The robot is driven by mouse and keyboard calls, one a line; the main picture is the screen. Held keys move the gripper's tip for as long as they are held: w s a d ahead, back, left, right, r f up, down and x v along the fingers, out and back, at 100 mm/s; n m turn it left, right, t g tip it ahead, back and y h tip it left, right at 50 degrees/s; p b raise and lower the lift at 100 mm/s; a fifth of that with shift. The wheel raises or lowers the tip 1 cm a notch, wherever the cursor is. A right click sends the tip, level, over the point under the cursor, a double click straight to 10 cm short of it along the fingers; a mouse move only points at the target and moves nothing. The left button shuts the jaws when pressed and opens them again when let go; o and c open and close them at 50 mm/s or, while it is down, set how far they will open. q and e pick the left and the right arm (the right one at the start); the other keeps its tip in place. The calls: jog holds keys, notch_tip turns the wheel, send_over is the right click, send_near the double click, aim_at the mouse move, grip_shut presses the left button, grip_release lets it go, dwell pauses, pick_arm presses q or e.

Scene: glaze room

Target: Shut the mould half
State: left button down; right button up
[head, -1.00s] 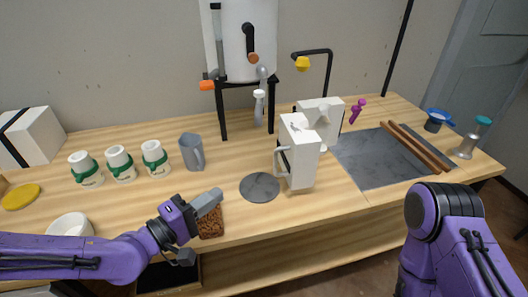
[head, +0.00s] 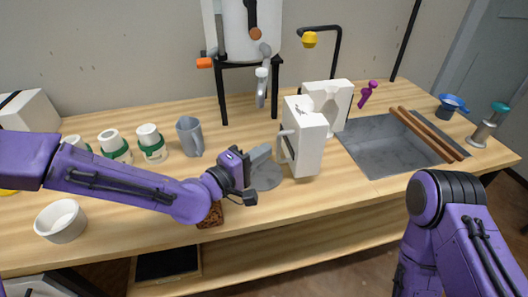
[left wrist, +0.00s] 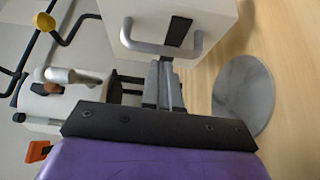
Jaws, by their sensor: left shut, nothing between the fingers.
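The mould stands on the table as two white blocks. The near mould half (head: 306,140) has a grey handle (head: 286,146) on its left face. The other mould half (head: 333,103) stands behind and to the right, its hollow inner face partly showing. The two halves stand apart at an angle. My left gripper (head: 264,153) is shut and empty, just left of the handle. In the left wrist view the fingers (left wrist: 164,82) point at the white block and its handle (left wrist: 160,47); whether they touch cannot be told. My right gripper is out of view.
A grey round disc (head: 266,174) lies beneath my left gripper. A blue-grey jug (head: 189,136) and white-and-green cups (head: 151,143) stand to the left. A tank (head: 250,30) stands behind.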

pick_arm(q)
jog(key=shift+d, duration=0.35)
jog(key=shift+s+d+n+t+y, duration=0.3)
jog(key=shift+d+n+t+y, duration=0.1)
jog(key=shift+d+y, duration=0.15)
jog(key=shift+d, duration=0.15)
